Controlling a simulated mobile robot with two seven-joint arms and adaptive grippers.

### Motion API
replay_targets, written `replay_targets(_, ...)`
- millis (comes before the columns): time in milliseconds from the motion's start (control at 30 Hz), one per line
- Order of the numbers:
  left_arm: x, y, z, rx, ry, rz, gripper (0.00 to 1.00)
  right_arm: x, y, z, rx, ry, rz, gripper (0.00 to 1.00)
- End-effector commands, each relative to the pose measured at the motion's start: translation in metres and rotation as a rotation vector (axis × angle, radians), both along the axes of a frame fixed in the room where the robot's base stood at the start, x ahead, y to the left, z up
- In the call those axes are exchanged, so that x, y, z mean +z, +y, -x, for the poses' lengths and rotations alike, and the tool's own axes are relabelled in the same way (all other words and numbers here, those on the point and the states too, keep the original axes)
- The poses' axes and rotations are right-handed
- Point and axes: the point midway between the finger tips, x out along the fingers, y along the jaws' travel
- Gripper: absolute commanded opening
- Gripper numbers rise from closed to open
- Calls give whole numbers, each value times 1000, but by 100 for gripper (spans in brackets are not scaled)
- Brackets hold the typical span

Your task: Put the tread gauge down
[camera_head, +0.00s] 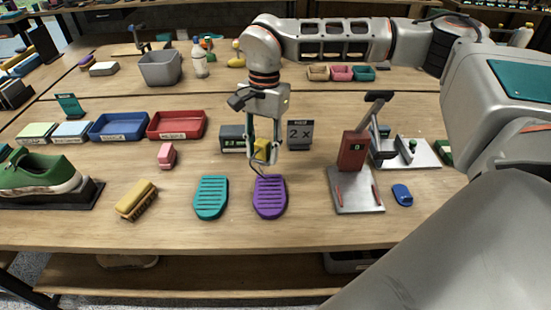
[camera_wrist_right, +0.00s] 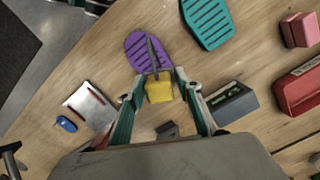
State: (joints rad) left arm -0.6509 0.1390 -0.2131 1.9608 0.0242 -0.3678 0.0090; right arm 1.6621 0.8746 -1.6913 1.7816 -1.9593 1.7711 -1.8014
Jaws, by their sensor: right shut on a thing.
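The tread gauge (camera_head: 261,149) has a yellow body and a thin grey probe. It is between the fingers of my right gripper (camera_head: 263,152), which is shut on it above the far end of the purple sole (camera_head: 270,197). In the right wrist view the gauge's yellow body (camera_wrist_right: 158,90) is between the fingertips of the right gripper (camera_wrist_right: 160,82), and its probe points over the purple sole (camera_wrist_right: 150,48). Whether the probe touches the sole cannot be told. A dark box with a small display (camera_head: 232,138) stands just left of the gripper. My left gripper is not in view.
A red clamp stand (camera_head: 353,152) and blue item (camera_head: 402,194) are at right. A "2 x" sign (camera_head: 299,133) stands behind. Bare wood (camera_head: 310,215) shows between the purple sole and the stand.

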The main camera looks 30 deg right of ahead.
Motion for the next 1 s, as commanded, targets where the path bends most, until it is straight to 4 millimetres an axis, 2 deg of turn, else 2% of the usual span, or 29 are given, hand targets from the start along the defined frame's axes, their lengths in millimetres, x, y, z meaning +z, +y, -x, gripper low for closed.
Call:
replay_targets(100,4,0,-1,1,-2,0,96,12,-11,-13,-281,-4,-1,17)
replay_targets(700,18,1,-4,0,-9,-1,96,65,-67,-67,-1682,-2,-3,17)
replay_targets(900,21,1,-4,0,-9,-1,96,80,-84,-79,-2073,-1,-3,17)
replay_targets(1000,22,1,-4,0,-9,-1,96,84,-89,-82,-2199,0,-2,17)
